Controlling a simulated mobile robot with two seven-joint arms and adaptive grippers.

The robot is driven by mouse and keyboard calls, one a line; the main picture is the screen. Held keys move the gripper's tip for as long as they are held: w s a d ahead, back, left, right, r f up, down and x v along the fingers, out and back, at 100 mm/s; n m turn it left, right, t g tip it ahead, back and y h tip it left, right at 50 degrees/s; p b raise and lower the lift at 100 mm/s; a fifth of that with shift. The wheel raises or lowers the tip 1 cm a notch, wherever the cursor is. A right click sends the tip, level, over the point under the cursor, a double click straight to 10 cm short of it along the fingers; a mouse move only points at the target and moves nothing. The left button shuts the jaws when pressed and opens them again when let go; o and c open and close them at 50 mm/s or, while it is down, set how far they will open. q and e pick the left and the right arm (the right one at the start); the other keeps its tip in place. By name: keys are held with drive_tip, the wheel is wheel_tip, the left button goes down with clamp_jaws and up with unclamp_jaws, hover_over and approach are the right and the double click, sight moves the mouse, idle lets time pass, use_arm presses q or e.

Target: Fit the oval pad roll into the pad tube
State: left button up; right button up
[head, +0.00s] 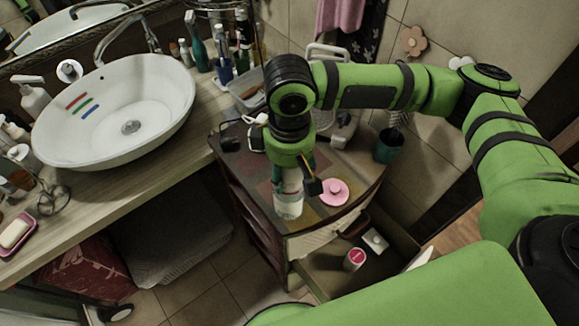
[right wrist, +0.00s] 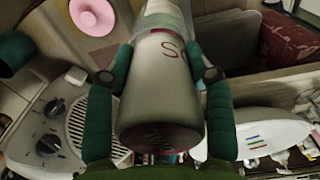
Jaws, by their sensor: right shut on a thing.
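My right gripper (head: 291,172) points down over the corner cabinet. It is shut on the oval pad roll, a whitish roll with red lettering and a dark reddish end, held between the two teal fingers in the right wrist view (right wrist: 163,85). Beyond the roll's far end is a pale, clear-looking rim that appears to be the pad tube (right wrist: 168,18). In the head view the tube (head: 288,206) shows as a pale cylinder directly below the fingers. The roll's far end lies at or inside the tube; how deep I cannot tell. My left gripper is out of view.
A pink knobbed lid (head: 333,192) lies on the cabinet top (head: 318,213) right of the tube. A teal cup (head: 388,146) stands behind, to the right. An open drawer below holds a pink-topped container (head: 353,260). The sink (head: 120,115) is at left.

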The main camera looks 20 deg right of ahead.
drive_tip(key=shift+f, duration=0.25)
drive_tip(key=o, duration=1.3)
drive_tip(key=shift+r, duration=0.1)
wheel_tip(320, 180, up, 12)
drive_tip(key=shift+f, duration=0.1)
